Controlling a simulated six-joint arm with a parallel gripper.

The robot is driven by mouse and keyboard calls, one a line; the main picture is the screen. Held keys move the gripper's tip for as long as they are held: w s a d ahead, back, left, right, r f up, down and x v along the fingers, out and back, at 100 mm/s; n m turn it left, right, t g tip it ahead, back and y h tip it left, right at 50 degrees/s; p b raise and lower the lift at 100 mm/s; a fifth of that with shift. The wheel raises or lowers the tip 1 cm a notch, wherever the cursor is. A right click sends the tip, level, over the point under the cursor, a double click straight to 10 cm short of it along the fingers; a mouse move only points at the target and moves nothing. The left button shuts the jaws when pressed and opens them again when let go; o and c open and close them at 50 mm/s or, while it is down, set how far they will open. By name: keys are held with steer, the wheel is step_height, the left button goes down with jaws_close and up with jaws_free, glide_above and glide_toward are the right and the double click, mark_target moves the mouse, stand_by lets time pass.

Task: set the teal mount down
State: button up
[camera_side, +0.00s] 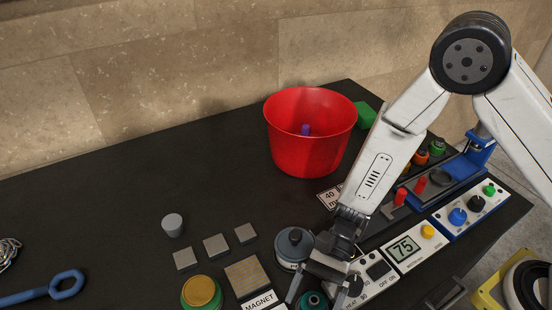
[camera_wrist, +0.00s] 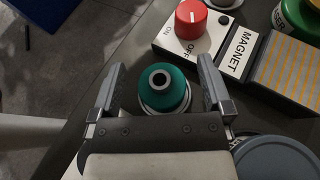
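The teal mount (camera_wrist: 166,97) is a rounded cone with a dark hole in its top, and a pale ring shows around its lower part. In the side view the teal mount (camera_side: 312,300) is at the bottom edge, partly cut off. My gripper (camera_wrist: 160,85) is open, with one finger on each side of the mount. A gap shows between each finger and the mount, so I do not hold it. In the side view my gripper (camera_side: 318,285) points down at the front of the table. What lies under the mount is hidden.
A grey-lidded pot (camera_side: 294,245) stands close behind my gripper. The heater box (camera_side: 372,272) is close on the right. The magnet block (camera_side: 247,275) and a green jar with a gold lid (camera_side: 201,292) are left. A red bucket (camera_side: 310,135) stands farther back. The left-middle table is clear.

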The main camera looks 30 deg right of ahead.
steer(key=shift+f, duration=0.3)
steer(key=shift+r, duration=0.65)
steer(key=v, duration=1.2)
steer(key=shift+s+d+n+h, duration=0.3)
steer(key=shift+d+h, duration=0.2)
steer(key=shift+d, duration=0.1)
steer(key=d+n+t+h, duration=0.1)
steer(key=d+h, duration=0.1)
steer(key=d, duration=0.1)
steer(key=s+d+n+t+h, duration=0.1)
steer(key=d+n+h, duration=0.1)
steer(key=d, duration=0.1)
steer(key=d+n+t+h, duration=0.1)
steer(key=d+t+h, duration=0.1)
steer(key=d, duration=0.1)
steer(key=shift+s+d+n, duration=0.15)
steer(key=shift+d+n, duration=0.05)
steer(key=shift+n, duration=0.1)
steer(key=w+d+r+n+t+h, duration=0.2)
steer(key=d+r+n+t+h, duration=0.1)
steer(key=d+n+t, duration=0.3)
steer(key=shift+d+r+h, duration=0.2)
steer(key=shift+d+h, duration=0.4)
steer(key=shift+d, duration=0.75)
